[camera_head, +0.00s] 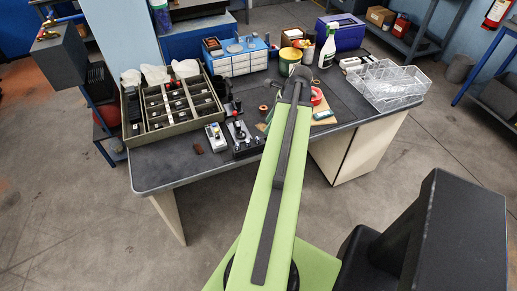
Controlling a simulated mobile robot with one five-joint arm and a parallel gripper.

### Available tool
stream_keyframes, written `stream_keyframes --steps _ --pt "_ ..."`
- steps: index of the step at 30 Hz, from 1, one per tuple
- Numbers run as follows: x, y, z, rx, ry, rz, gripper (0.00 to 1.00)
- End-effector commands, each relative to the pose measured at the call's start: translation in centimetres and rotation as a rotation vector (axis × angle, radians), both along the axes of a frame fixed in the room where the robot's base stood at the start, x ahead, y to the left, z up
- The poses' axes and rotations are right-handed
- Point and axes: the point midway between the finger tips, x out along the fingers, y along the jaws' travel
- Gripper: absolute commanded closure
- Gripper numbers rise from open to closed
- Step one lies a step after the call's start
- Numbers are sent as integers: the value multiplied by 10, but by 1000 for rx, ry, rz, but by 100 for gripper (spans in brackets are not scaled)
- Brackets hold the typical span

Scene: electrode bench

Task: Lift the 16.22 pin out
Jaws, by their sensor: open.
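No label 16.22 can be read, so I cannot tell which piece is the 16.22 pin. A black fixture (245,148) with dark upright parts stands near the bench's front edge, just left of my arm. A smaller grey fixture (215,138) stands to its left. An olive tray (134,131) at the left of the bench holds several dark pieces in rows of compartments. My green arm reaches forward over the middle of the bench. Its far end hides my gripper and the bench surface beneath it.
A blue-and-white drawer box (237,64), a tub (290,60) and a spray bottle (327,50) stand at the back. A red ring (316,96) lies right of my arm. The bench's front left (165,171) is clear.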

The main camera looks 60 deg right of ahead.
Motion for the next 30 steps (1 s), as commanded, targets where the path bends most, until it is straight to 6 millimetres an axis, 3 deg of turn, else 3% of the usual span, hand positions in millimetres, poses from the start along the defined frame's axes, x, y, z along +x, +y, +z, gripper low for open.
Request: stream_keyframes --steps 1,5,13,22,30 --pt "4 2 -21 -1 0 2 55" --pt "13 6 -43 -2 -1 1 55" --pt "18 7 -47 -1 -1 1 55" --pt "35 12 -92 0 0 1 55" --pt "37 13 -90 -1 0 0 57"
